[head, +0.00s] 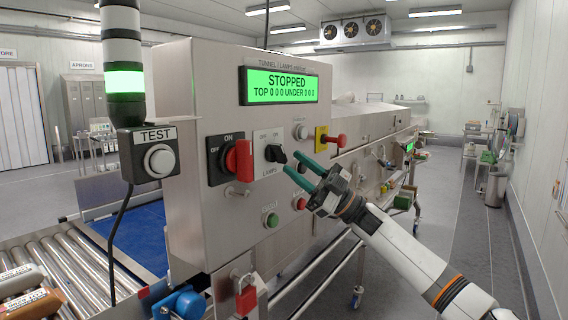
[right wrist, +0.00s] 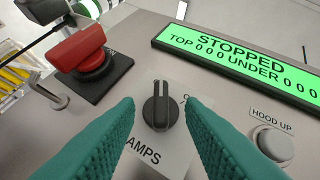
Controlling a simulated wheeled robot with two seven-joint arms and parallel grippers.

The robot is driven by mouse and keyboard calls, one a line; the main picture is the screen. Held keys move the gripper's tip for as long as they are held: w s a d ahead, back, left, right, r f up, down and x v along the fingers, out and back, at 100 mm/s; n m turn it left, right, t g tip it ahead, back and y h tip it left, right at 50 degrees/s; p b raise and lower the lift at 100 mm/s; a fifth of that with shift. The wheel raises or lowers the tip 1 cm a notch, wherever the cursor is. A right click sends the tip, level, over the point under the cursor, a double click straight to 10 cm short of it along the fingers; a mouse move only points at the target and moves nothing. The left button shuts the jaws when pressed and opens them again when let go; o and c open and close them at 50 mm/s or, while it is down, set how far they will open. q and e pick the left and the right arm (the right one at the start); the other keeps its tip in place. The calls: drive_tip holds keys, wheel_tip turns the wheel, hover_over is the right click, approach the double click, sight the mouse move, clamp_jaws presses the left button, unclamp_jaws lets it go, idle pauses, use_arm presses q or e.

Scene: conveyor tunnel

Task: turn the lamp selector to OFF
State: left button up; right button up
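The lamp selector (head: 275,153) is a black knob on a pale plate marked LAMPS, on the steel panel under the green display. In the right wrist view the knob (right wrist: 159,106) sits centred, its raised bar roughly upright in the picture. In the wrist view the fingertips (right wrist: 160,104) flank the knob, with gaps on both sides. My left gripper is out of view.
A red rotary switch (head: 238,160) is left of the selector. A HOOD UP button (right wrist: 271,143) and a red-and-yellow knob (head: 329,139) are to the right. A green button (head: 271,220) is below. A TEST box (head: 149,156) stands at left.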

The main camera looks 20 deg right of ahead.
drive_tip(key=b+v, duration=0.1)
drive_tip(key=v, duration=0.5)
drive_tip(key=shift+d+f+b, duration=0.25)
drive_tip(key=shift+d+b, duration=0.05)
drive_tip(key=shift+b, duration=0.05)
